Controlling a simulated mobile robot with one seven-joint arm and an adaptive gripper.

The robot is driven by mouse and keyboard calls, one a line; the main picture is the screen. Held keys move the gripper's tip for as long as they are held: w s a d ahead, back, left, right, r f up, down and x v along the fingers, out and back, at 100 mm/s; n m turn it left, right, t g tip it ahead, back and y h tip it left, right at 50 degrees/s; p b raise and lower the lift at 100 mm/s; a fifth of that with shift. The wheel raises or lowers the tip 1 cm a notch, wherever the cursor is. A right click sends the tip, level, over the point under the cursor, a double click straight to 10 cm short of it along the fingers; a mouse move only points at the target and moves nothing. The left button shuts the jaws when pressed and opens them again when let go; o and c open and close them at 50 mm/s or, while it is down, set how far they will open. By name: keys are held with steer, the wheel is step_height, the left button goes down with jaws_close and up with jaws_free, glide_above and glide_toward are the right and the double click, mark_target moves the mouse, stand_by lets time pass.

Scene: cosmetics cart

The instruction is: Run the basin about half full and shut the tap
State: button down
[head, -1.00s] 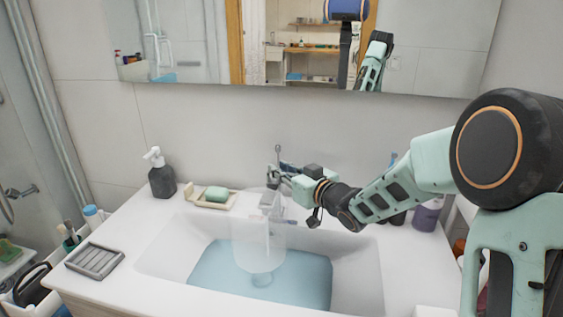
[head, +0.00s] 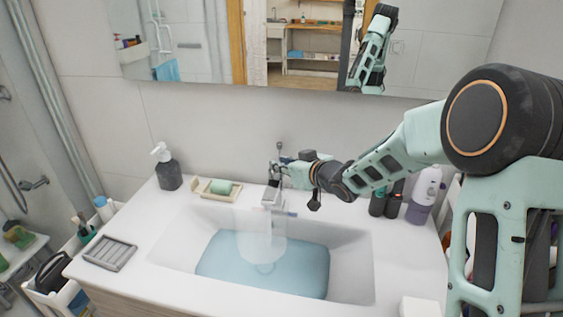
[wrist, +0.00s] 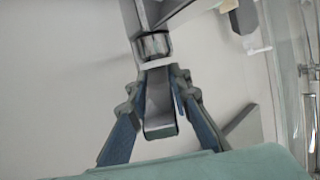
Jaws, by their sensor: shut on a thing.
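The white basin (head: 352,262) is set in the counter and holds a sheet of blue water (head: 215,262). The water covers the basin floor and stands below the rim. The chrome tap (head: 270,197) stands at the basin's back edge, and a pale, see-through stream (head: 263,240) falls from it into the water. My gripper (head: 280,172) is at the top of the tap. In the wrist view my gripper (wrist: 158,88) has its two fingers closed on either side of the grey tap lever (wrist: 160,118). The fingertips are small and partly hidden in the head view.
A soap dish (head: 217,197) with green soap and a dark pump bottle (head: 168,174) stand left of the tap. A grey slatted dish (head: 110,254) lies at the counter's left. Bottles, including a purple one (head: 420,200), stand right, near my arm. A mirror (head: 210,50) hangs behind.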

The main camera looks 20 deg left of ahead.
steer(key=c, duration=1.8)
jaws_free()
steer(key=shift+o, duration=0.2)
steer(key=v, duration=1.2)
